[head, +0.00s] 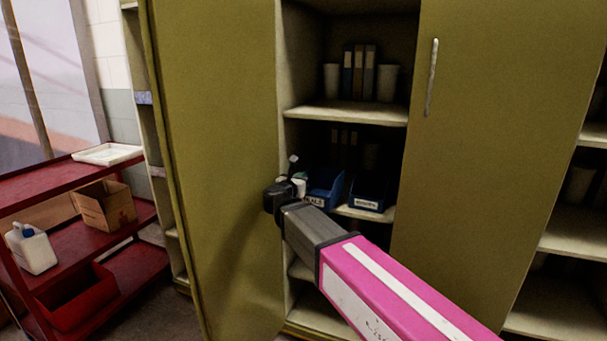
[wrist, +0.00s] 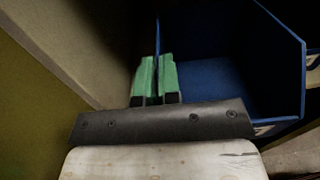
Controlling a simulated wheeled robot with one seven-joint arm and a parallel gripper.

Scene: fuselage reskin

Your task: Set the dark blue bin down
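A dark blue bin (head: 326,188) with a pale front label is at the middle shelf of the open cabinet, beside my gripper (head: 297,180). In the wrist view, the bin (wrist: 240,60) fills the upper right. The green fingers of my gripper (wrist: 157,62) are close together, with the bin's thin left wall between them. The bin's underside is hidden, so I cannot tell whether it rests on the shelf.
A second, darker blue bin (head: 371,190) with a label stands just right on the same shelf (head: 365,213). The open cabinet door (head: 222,150) is close on the left. Binders (head: 358,70) and cups stand on the shelf above. A red cart (head: 75,243) stands far left.

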